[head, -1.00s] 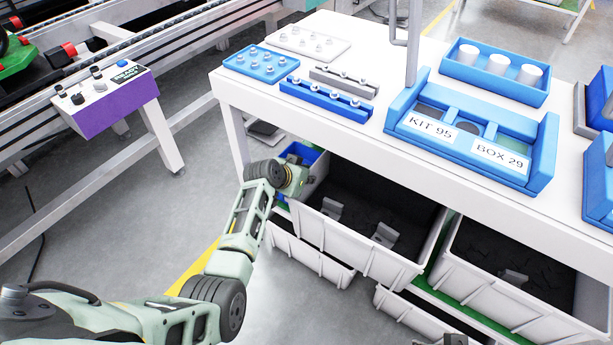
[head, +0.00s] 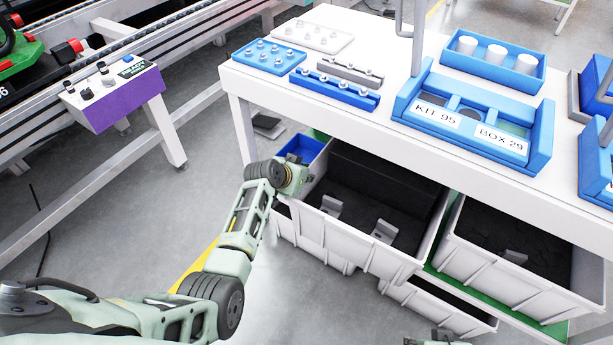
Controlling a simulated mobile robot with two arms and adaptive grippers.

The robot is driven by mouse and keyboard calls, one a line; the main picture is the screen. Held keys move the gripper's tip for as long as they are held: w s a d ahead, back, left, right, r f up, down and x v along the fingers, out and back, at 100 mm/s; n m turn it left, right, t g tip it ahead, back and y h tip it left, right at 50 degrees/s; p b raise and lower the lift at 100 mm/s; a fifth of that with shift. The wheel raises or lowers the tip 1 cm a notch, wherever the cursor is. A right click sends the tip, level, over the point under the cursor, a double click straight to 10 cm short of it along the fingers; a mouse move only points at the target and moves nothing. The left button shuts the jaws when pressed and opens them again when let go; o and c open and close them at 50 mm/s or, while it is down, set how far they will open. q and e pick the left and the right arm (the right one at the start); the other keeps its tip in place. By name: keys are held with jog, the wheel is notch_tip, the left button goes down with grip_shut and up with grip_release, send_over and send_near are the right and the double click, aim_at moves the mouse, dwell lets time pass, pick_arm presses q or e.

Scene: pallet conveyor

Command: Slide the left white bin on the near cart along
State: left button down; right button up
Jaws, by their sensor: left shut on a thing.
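The left white bin (head: 338,237) sits under the white table in the head view, its dark inside holding two small grey parts. Its front wall stands out toward me, ahead of the white bin on its right (head: 520,290). My left gripper (head: 303,184) is at the bin's near left corner and shut on its rim. The wrist hides the fingertips and part of that corner. My right gripper cannot be made out; only a small piece of hardware shows at the bottom edge.
The white table (head: 350,115) above carries blue trays and a blue kit box (head: 470,125). A blue bin (head: 300,147) is behind my left gripper. Lower white bins (head: 440,302) sit underneath. A conveyor with a purple control box (head: 125,100) is at left. Grey floor between is open.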

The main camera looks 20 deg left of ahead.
pick_arm(q)
jog(key=c, duration=1.8)
grip_release()
jog(key=shift+c, duration=0.2)
jog(key=v, duration=1.2)
